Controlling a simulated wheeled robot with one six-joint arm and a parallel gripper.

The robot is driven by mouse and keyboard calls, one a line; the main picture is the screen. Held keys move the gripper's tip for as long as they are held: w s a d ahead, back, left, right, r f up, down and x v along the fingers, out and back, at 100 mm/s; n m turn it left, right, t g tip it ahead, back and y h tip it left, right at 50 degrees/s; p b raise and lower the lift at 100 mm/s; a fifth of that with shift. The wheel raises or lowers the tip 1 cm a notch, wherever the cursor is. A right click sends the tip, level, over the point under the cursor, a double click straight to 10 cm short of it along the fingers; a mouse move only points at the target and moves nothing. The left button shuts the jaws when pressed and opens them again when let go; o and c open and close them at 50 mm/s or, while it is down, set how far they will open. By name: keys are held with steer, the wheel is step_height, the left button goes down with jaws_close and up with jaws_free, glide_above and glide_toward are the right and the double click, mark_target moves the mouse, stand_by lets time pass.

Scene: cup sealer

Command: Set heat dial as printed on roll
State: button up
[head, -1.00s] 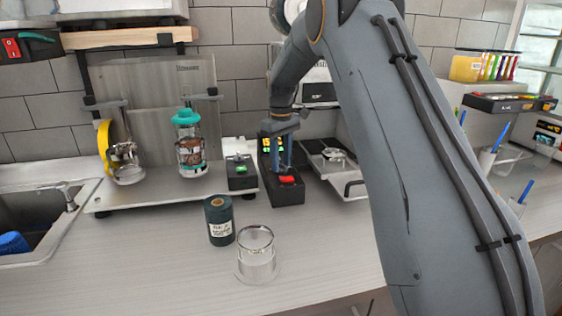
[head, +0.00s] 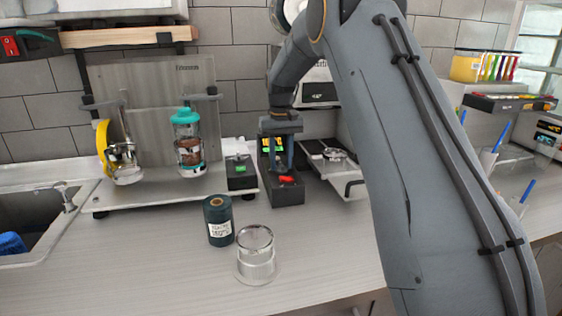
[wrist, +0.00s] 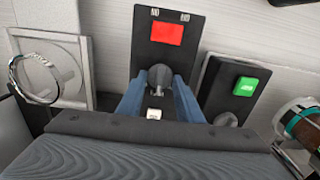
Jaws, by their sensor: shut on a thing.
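A black control box (head: 287,192) with a red switch (head: 286,180) and a lit display (head: 268,145) stands on the counter. In the wrist view the red switch (wrist: 167,33) is at the top, with a dark grey dial knob (wrist: 160,73) below it. My gripper (head: 281,160) is over the rear of this box. In the wrist view the blue fingers of my gripper (wrist: 159,88) are shut on the knob, one on each side. The dark green roll (head: 219,221) stands upright with a white label; its print is too small to read.
A clear cup (head: 256,254) stands beside the roll. A smaller black box (head: 240,174) with a green switch is left of the control box. A metal tray fixture (head: 340,172) is on the right. The front counter is mostly clear.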

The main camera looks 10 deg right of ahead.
mark_target(281, 163)
steer(key=shift+r, duration=0.1)
stand_by(0.3)
steer(key=o, duration=1)
steer(key=shift+o, duration=0.2)
steer(key=shift+r+b, duration=1.2)
steer(key=shift+r, duration=2.65)
